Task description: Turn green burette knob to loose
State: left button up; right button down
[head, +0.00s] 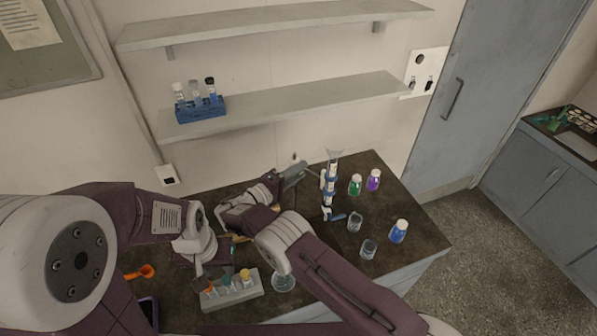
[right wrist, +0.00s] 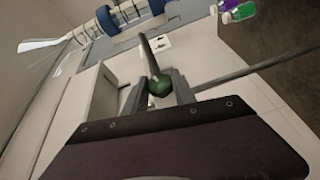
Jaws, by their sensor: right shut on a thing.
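The burette (head: 331,172) stands upright on the dark bench with blue clamps and a funnel top; its blue-ringed tube also shows in the right wrist view (right wrist: 125,17). The green burette knob (right wrist: 159,85) sits between my right gripper's fingertips (right wrist: 163,92), which are shut on it. A dark rod runs from the knob away from the gripper. In the head view my right gripper (head: 296,173) is just left of the burette, and the knob cannot be made out. My left gripper (head: 203,268) hangs low over the bench, left of the burette; its jaw opening is unclear.
A rack of colour-capped vials (head: 233,290) stands near my left gripper, with an orange scoop (head: 140,272) to its left. Green (head: 355,186), purple (head: 374,180) and blue (head: 398,232) bottles and two beakers stand right of the burette. Shelves (head: 270,107) hang above.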

jog(key=f+h+b, duration=0.1)
jog(key=b, duration=0.5)
jog(key=shift+f+n+t, duration=0.25)
jog(key=shift+n+t, duration=0.05)
jog(key=shift+t, duration=0.1)
jog(key=n+t+h+b, duration=0.1)
jog(key=b, duration=0.3)
jog(key=shift+d+r+t+b, duration=0.1)
jog(key=shift+r+t+b, duration=0.2)
jog(key=shift+r+b, duration=0.1)
jog(key=shift+r+h, duration=0.2)
jog(key=shift+h, duration=0.2)
jog(key=shift+r, duration=0.3)
jog(key=c, duration=1.2)
grip_release()
jog(key=shift+o, duration=0.8)
jog(key=shift+w+d+f, duration=0.15)
jog(key=shift+w, duration=0.05)
